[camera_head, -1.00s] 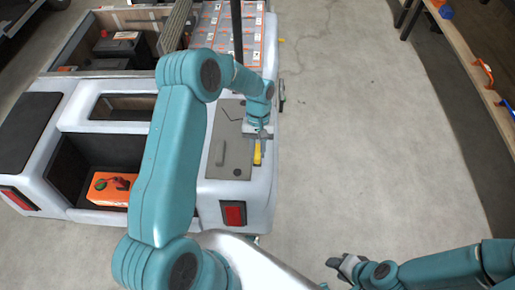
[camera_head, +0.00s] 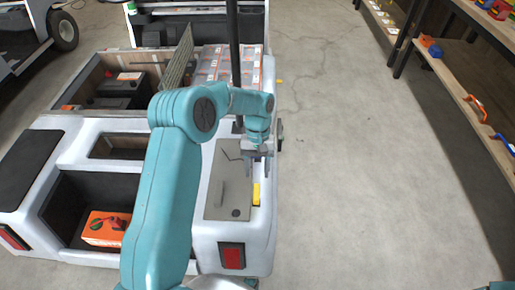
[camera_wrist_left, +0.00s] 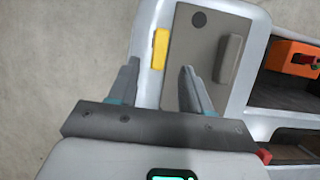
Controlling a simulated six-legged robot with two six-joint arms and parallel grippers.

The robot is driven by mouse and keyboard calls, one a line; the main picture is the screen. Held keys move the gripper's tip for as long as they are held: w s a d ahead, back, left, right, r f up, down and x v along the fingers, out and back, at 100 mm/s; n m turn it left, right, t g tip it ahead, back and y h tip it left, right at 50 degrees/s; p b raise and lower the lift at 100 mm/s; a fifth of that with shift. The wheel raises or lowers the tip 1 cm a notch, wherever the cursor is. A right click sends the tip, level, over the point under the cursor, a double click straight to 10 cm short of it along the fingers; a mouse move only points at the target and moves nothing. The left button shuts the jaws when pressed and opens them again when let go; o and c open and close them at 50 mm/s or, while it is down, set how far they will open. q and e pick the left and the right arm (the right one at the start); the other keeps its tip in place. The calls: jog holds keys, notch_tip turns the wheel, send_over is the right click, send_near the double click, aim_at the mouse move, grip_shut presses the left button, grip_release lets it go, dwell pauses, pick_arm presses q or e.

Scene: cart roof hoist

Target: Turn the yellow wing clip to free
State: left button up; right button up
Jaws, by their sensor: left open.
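The yellow wing clip (camera_head: 256,194) sits at the right edge of a grey panel (camera_head: 226,196) on the white cart's rear top. The fingers look apart from the clip. My right gripper is not in view.
The cart (camera_head: 245,248) has an open bay with an orange box (camera_head: 105,229). A dark upright post (camera_head: 233,45) stands by the stacked grey boxes (camera_head: 228,64). A shelf (camera_head: 465,85) stands at the right. The floor between is clear.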

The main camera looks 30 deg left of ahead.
pick_arm(q)
jog(key=v, duration=0.8)
jog(key=shift+r, duration=0.1)
jog(key=s+d+f+m+t+h+p, duration=0.1)
jog(key=s+d+f, duration=0.3)
jog(key=d+f, duration=0.3)
jog(key=s+d+f+m+t+h+p, duration=0.1)
jog(key=s+d+f+m, duration=0.1)
jog(key=s+d+f, duration=0.45)
jog(key=s+d+f+t, duration=0.1)
jog(key=s+d+f, duration=0.1)
jog(key=s, duration=0.3)
jog(key=s+d+f+m+t+p, duration=0.1)
jog(key=s+d, duration=0.1)
jog(key=s, duration=0.4)
jog(key=shift+s+f+p, duration=0.3)
jog(key=shift+s+f, duration=0.05)
jog(key=shift+f, duration=0.05)
jog(key=shift+d, duration=0.2)
